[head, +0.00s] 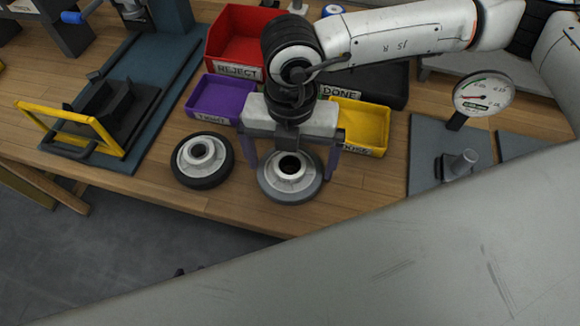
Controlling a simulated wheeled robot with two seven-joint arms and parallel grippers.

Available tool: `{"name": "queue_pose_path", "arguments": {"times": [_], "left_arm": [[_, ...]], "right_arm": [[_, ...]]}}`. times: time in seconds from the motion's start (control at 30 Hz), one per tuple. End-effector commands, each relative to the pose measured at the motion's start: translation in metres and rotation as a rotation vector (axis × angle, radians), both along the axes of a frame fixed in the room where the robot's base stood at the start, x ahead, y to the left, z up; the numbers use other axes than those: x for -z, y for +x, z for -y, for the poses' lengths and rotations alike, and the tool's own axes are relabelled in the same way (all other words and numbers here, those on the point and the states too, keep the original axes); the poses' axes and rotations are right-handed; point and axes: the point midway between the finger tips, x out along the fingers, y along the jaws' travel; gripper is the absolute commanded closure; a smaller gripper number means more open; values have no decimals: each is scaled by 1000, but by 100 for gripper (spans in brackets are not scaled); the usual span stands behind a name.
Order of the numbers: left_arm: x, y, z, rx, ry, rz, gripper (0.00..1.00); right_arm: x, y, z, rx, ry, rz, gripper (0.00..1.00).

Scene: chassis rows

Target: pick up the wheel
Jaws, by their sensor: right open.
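A grey wheel (268,184) with a pale hub and dark centre hole lies flat near the front edge of the wooden bench. A second wheel (185,173), with a black tyre and white hub, lies flat just to its left. My right gripper (291,165) reaches in from the right and points down over the grey wheel. Its fingers are apart, one at each side of that wheel; I cannot tell whether they touch it. My left gripper cannot be made out.
Behind the wheels stand a red REJECT bin (238,71), a purple bin (213,99), a yellow bin (362,124) and a black DONE bin (388,86). A yellow-framed fixture (70,120) is left, a dial gauge (482,93) right. My grey body part covers the lower foreground.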

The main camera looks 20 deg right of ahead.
Motion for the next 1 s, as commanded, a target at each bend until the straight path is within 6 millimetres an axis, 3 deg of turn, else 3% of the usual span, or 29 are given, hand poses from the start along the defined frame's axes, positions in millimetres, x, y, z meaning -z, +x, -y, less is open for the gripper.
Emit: {"name": "queue_pose_path", "arguments": {"times": [0.13,0.37,0.6,0.87,1.0], "left_arm": [[0,0,-3,-4,3,-2,69],[1,0,-4,-5,4,-2,69],[0,3,-3,-4,4,3,69],[-1,3,-3,-3,3,6,69],[1,3,-2,-2,3,5,69]], "right_arm": [[13,0,0,-1,0,-1,0],[15,0,0,-1,1,0,0],[13,1,-1,-1,2,2,38],[10,1,-1,-1,3,3,38],[-7,1,-1,-1,5,6,38]]}}
